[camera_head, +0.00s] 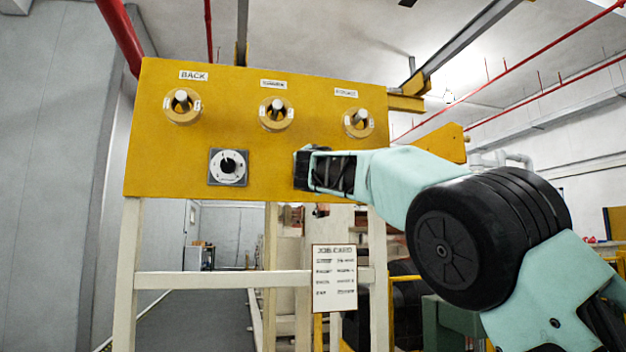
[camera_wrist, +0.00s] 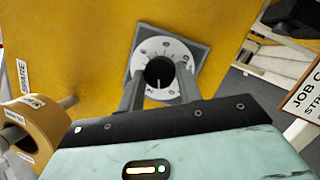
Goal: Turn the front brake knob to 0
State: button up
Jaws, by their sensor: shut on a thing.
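A black round knob (camera_wrist: 159,70) sits at the middle of a white dial on a grey square plate (camera_wrist: 200,52) on the yellow panel. I take it for the front brake knob; no name label for it is readable. My gripper (camera_wrist: 160,77) is shut on the knob, one finger on either side. A white pointer line on the knob faces the bottom of the wrist view. In the head view my gripper (camera_head: 302,169) is at the panel's lower right and hides this dial.
A second dial (camera_head: 228,166) sits to the left on the yellow panel (camera_head: 145,150). Above are three ringed switches (camera_head: 182,106), the left one labelled BACK. One labelled SPARE (camera_wrist: 38,122) is close to my gripper. A job card (camera_head: 335,278) hangs below.

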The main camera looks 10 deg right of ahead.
jog(key=n+y+b, duration=0.1)
jog(key=n, duration=0.2)
jog(key=n+t+y+b, duration=0.1)
jog(key=n, duration=0.2)
jog(key=shift+d+f, duration=0.1)
jog(key=shift+n+b, duration=0.3)
jog(key=o, duration=1)
jog(key=shift+s, duration=0.1)
jog(key=shift+f+b+v, duration=0.2)
jog(key=shift+b+v, duration=5.65)
jog(key=shift+v, duration=2.75)
jog(key=shift+d, duration=0.15)
